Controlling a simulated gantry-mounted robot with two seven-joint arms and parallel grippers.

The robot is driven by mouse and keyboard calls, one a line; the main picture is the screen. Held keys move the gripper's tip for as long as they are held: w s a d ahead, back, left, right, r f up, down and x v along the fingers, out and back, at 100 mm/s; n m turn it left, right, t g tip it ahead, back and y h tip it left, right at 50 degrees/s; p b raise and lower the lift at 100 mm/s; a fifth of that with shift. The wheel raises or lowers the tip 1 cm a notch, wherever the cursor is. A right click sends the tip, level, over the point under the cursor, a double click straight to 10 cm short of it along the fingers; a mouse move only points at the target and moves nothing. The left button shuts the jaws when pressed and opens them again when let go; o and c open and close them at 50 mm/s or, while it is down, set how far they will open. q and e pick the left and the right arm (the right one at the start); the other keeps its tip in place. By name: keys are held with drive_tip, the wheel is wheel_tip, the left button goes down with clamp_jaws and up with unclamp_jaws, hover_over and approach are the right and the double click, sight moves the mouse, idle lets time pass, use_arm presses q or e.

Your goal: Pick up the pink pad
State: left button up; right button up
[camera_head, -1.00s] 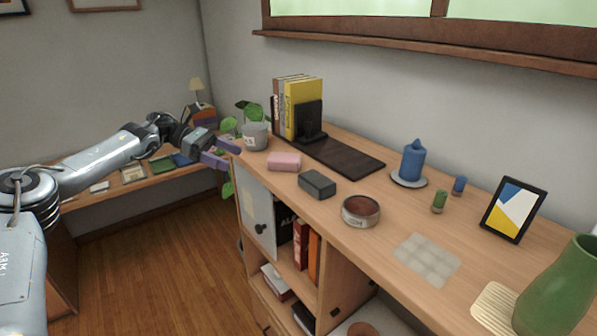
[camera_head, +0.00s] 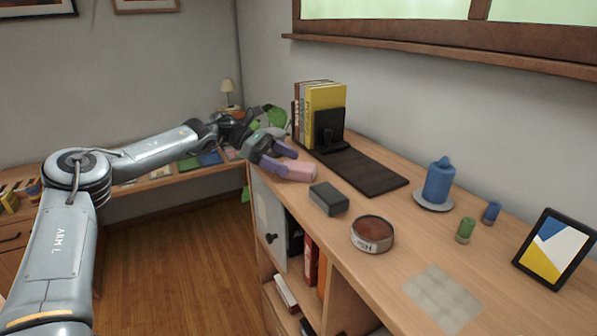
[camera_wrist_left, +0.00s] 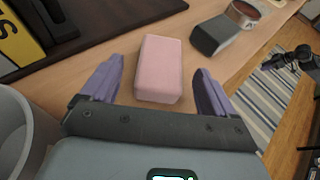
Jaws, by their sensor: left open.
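The pink pad (camera_head: 297,170) is a small rounded block lying on the wooden cabinet top. My left gripper (camera_head: 282,160) is open at the pad's left end, with purple fingers pointing toward it. In the left wrist view the pad (camera_wrist_left: 159,69) lies between the two spread fingers of the gripper (camera_wrist_left: 158,85), with a gap on each side. The near end of the pad reaches in between the fingertips.
A dark grey block (camera_head: 328,198) and a round tin (camera_head: 372,234) stand right of the pad. A black mat (camera_head: 365,172) and books (camera_head: 318,112) are behind it. A plant pot (camera_wrist_left: 12,130) is close to the gripper. The cabinet's front edge is near.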

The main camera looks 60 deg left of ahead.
sight(292, 165)
use_arm(q)
drive_tip(key=shift+x, duration=2.3)
drive_tip(key=shift+s+f, duration=0.1)
drive_tip(key=shift+f, duration=0.05)
drive_tip(key=c, duration=1.1)
